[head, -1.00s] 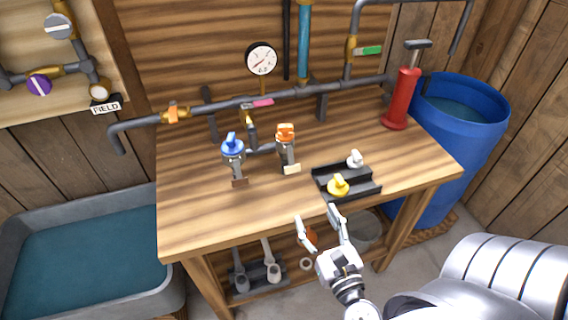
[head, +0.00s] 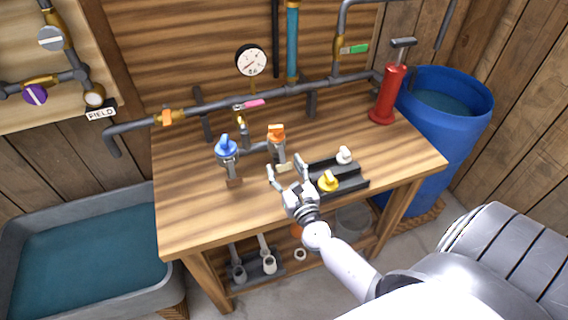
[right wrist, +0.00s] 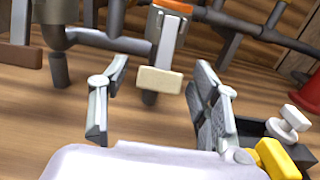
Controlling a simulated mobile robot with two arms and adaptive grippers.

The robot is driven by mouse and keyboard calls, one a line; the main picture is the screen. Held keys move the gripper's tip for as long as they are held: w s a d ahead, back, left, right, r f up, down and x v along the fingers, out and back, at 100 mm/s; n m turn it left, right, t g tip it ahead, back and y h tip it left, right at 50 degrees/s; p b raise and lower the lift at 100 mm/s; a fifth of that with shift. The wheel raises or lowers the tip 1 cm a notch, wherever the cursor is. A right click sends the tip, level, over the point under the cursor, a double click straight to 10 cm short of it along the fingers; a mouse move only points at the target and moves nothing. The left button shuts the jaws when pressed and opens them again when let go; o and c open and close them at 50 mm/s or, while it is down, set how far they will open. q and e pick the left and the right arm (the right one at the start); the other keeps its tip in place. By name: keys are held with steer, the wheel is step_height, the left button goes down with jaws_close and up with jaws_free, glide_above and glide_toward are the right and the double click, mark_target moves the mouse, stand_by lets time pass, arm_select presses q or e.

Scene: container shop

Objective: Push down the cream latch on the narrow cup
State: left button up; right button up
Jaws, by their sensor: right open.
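The cream latch (head: 285,167) is a small flat plate low on the front of a narrow grey cup fitting (head: 279,153) with an orange top, on the workbench. In the right wrist view the cream latch (right wrist: 159,81) shows face-on, sticking out from the fitting's grey body. My right gripper (head: 286,171) is open and empty, its fingers pointing at the latch from the front. In the right wrist view the latch lies between and beyond the two fingers, apparently apart from them. My left gripper is in neither current view.
A blue-topped fitting (head: 227,152) with a brown latch (head: 234,183) stands to the left. A black tray (head: 350,184) holding a yellow knob (head: 328,180) and a white knob (head: 344,155) is close on the right. The bench top (head: 190,220) is clear in front.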

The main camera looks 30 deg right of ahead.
steer(key=shift+w+d, duration=0.15)
steer(key=shift+w, duration=0.3)
steer(key=c, duration=1.2)
steer(key=shift+o, duration=0.2)
steer(key=shift+f+b, duration=0.2)
steer(key=shift+b, duration=0.3)
steer(key=b, duration=0.3)
steer(key=t+b, duration=0.1)
steer(key=b, duration=0.2)
steer(key=shift+w+f, duration=0.25)
steer(key=shift+w, duration=0.05)
steer(key=shift+r+t+b, duration=0.2)
steer(key=shift+t+b, duration=0.2)
steer(key=shift+b, duration=0.45)
steer(key=shift+r, duration=0.1)
